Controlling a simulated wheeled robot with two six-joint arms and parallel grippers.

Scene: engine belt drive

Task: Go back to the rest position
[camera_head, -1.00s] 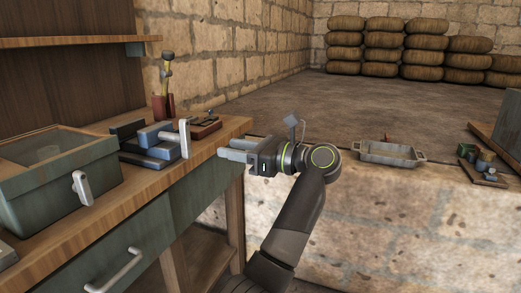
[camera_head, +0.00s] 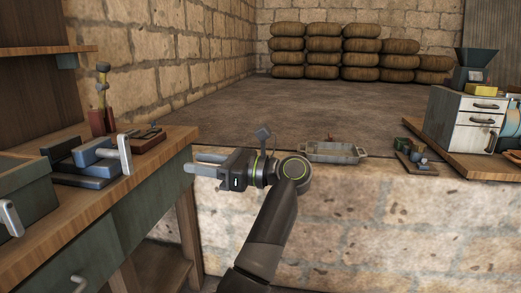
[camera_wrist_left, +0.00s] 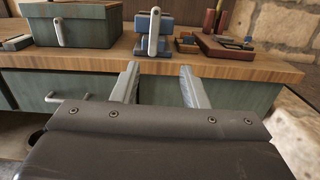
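My left gripper (camera_head: 192,164) is open and empty in the head view, held in the air just off the right end of the wooden workbench (camera_head: 115,184). In the left wrist view, the two fingers of the left gripper (camera_wrist_left: 160,68) are spread apart with nothing between them, pointing at the bench's front edge. My right gripper is not in view.
On the bench are a blue vise (camera_head: 97,155), a green box (camera_head: 22,195) and a small tool tray (camera_head: 146,138). A metal tray (camera_head: 335,152) lies on the stone ledge. A white drawer cabinet (camera_head: 466,120) stands at right.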

